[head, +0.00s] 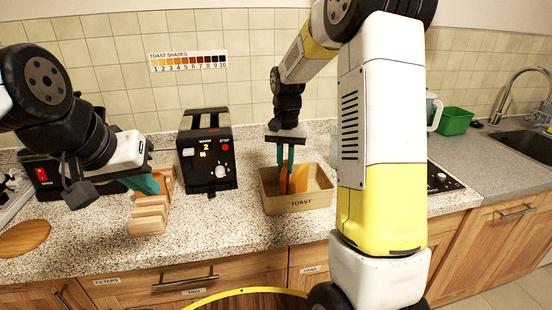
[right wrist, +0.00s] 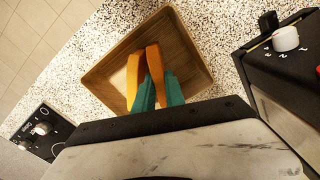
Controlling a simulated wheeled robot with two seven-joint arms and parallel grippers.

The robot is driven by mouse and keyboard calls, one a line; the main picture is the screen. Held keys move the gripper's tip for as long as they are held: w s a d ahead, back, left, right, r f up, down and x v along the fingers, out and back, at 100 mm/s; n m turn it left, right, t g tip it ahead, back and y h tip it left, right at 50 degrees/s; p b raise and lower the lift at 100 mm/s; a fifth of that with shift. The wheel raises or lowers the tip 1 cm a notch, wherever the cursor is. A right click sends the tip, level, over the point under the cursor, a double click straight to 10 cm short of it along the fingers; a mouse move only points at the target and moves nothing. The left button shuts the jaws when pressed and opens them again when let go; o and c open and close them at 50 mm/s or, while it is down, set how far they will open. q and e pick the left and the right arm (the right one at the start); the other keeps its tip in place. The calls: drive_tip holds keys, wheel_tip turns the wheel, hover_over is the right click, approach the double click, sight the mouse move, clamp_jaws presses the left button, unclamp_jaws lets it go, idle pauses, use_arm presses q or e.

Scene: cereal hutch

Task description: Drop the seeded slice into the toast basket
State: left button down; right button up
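The toast basket (head: 297,202), a tan box marked TOAST, stands on the counter; it also shows in the right wrist view (right wrist: 193,50). My right gripper (head: 285,168) points down into it. In the right wrist view its teal fingers (right wrist: 158,88) flank an orange-brown slice (right wrist: 154,60) and appear shut on it. A second orange slice (right wrist: 132,80) is in the basket beside the fingers. Seeds cannot be made out on either slice. My left gripper (head: 146,183) is at the wooden rack (head: 148,215); its finger gap is hidden.
A black toaster (head: 207,150) stands between the rack and the basket. A second black appliance (head: 42,172) is behind my left arm. A round wooden board (head: 24,238) lies at far left. A green tub (head: 455,121) and sink are at right. The counter front between rack and basket is clear.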

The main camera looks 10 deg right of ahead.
drive_tip(key=shift+o, duration=0.5)
wheel_tip(320, 180, up, 13)
drive_tip(key=s+a+n+t+y, duration=0.1)
drive_tip(key=s+n+t, duration=0.3)
drive_tip(key=s, duration=2)
drive_tip(key=shift+a+r+n+t+y, duration=0.25)
drive_tip(key=shift+n+t+y, duration=0.25)
drive_tip(key=shift+t, duration=0.6)
